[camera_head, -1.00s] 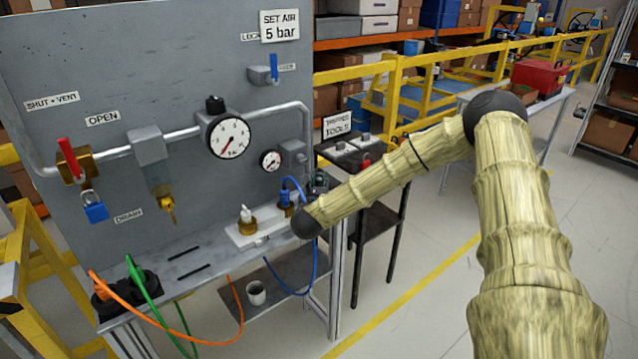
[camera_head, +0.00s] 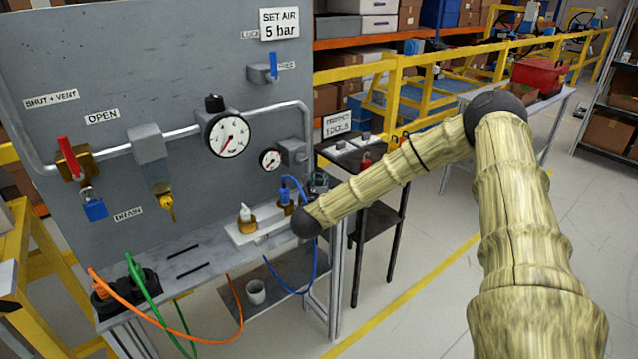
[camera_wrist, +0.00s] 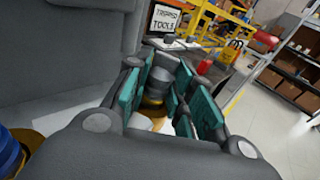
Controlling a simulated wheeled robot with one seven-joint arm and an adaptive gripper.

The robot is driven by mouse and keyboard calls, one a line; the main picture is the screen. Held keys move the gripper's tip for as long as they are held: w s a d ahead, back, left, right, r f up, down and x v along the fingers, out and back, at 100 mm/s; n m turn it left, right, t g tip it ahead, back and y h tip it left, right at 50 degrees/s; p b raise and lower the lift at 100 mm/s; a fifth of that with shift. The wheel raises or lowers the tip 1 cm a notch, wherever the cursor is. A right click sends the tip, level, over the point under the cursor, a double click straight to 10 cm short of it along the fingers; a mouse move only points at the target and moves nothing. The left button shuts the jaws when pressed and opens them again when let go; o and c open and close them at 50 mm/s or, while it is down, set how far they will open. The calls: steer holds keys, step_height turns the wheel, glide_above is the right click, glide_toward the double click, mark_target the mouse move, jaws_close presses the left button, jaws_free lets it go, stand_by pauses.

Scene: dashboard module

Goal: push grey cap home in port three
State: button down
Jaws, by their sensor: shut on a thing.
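In the wrist view the grey cap (camera_wrist: 161,76) sits between the teal finger pads of my gripper (camera_wrist: 166,92). My gripper is shut on it. A brass port (camera_wrist: 152,99) shows directly below the cap. I cannot tell whether the cap is fully seated. In the head view my gripper (camera_head: 319,182) is a small dark shape at the right end of the white port block (camera_head: 240,236), partly behind my arm. The cap and its port are hidden there. A brass port with a white plug (camera_head: 246,219) and one with a blue plug (camera_head: 285,195) stand to the left.
The blue plug's fitting (camera_wrist: 12,152) is close to my gripper at the wrist view's lower left. A blue hose (camera_head: 314,262) loops below the block. The grey panel (camera_head: 100,150) with gauges rises behind. A tool stand (camera_head: 345,150) is to the right.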

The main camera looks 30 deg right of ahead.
steer(key=shift+s+f+b, duration=0.1)
steer(key=shift+f+b, duration=0.45)
steer(key=shift+f, duration=0.1)
stand_by(1.4)
steer(key=shift+r, duration=0.3)
steer(key=shift+r+p, duration=0.3)
steer(key=shift+r, duration=2.45)
